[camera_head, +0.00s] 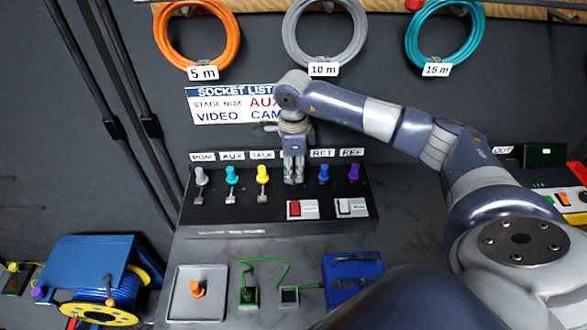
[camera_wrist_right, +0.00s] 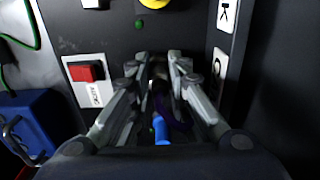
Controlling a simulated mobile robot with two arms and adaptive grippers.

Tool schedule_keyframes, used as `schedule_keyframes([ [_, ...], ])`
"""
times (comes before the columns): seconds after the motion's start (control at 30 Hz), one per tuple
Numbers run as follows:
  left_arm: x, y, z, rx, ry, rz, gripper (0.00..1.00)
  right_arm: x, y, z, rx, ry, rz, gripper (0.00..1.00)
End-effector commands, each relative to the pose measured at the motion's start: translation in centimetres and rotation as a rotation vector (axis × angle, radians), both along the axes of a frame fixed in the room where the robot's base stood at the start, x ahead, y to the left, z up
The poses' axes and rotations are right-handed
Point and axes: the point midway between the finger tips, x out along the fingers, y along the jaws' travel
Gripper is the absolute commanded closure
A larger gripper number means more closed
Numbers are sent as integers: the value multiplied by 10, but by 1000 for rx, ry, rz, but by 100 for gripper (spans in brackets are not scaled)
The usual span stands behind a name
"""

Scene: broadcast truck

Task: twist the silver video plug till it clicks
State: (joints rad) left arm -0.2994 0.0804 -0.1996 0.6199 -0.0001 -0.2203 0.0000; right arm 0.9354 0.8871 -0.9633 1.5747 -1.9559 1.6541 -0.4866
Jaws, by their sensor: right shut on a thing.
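My right gripper (camera_head: 294,172) reaches down to the sloped black socket panel (camera_head: 240,216), at the position between the yellow plug and the blue plug. Its fingers are shut around a plug there, taken to be the silver video plug. The fingers hide nearly all of it, and its angle cannot be read. In the right wrist view the gripper (camera_wrist_right: 160,62) shows both fingers close together, with a dark gap between them. The label above this socket is covered by my gripper. My left gripper is not in view.
Close by on the panel stand a grey plug (camera_head: 199,176), a cyan plug (camera_head: 232,175), a yellow plug (camera_head: 262,174), a blue plug (camera_head: 323,174) and a purple plug (camera_head: 353,173). A red switch (camera_head: 295,208) sits just below. The socket list (camera_head: 235,105) hangs behind, partly covered.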

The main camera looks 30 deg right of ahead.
Motion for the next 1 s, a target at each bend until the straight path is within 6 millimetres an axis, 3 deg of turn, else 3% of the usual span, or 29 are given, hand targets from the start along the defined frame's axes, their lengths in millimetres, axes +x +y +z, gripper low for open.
schedule_keyframes([
  [0.33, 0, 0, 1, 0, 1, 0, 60, -1, 0, 0, 0, 2, -55, 100],
  [0.37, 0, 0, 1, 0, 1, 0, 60, -1, 0, -1, 0, 2, -70, 82],
  [0.47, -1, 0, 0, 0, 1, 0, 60, 0, 0, -1, 0, 1, -65, 60],
  [0.83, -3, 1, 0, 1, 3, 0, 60, 0, 0, 2, 0, -1, -64, 60],
  [1.0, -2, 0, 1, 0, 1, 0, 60, 1, 0, 24, 1, -4, -64, 60],
])
